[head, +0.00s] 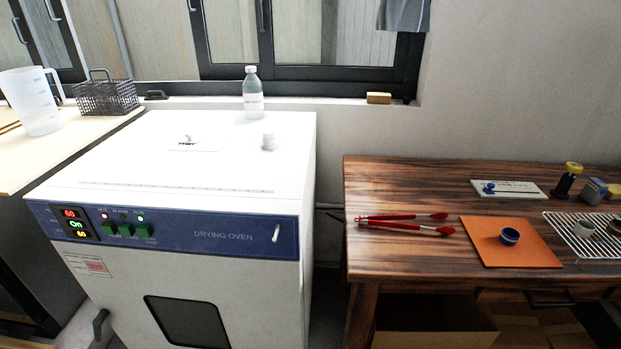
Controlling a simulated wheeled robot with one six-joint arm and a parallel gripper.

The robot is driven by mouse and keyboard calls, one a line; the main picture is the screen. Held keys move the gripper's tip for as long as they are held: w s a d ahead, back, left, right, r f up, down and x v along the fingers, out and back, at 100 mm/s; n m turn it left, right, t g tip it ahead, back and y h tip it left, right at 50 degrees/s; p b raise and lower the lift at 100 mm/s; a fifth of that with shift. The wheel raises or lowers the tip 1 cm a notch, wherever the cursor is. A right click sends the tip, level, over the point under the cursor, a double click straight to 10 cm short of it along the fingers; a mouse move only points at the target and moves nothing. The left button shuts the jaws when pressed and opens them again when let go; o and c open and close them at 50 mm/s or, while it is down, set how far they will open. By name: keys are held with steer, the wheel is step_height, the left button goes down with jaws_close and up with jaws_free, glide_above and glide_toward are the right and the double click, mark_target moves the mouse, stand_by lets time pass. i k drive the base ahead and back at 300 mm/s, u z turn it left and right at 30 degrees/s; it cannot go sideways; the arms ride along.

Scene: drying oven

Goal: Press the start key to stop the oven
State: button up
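The white drying oven (215,160) stands at the left with its front facing me. Its blue control panel (190,232) runs along the upper front edge. At the panel's left end a display (76,223) shows a red number, "On" in green and a yellow number. Beside it is a group of green keys (125,230) with small indicator lights above; a red light and a green light are lit. The key labels are too small to read, so I cannot tell which is the start key. My gripper is not in view.
A bottle (253,92) and a small white fitting (268,142) are on the oven top. A counter at left holds a jug (32,102) and wire basket (106,95). The wooden table (400,185) at right holds red tongs (405,222) and an orange mat (530,252).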

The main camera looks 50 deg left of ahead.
mark_target(142, 231)
steer(key=u, duration=2.95)
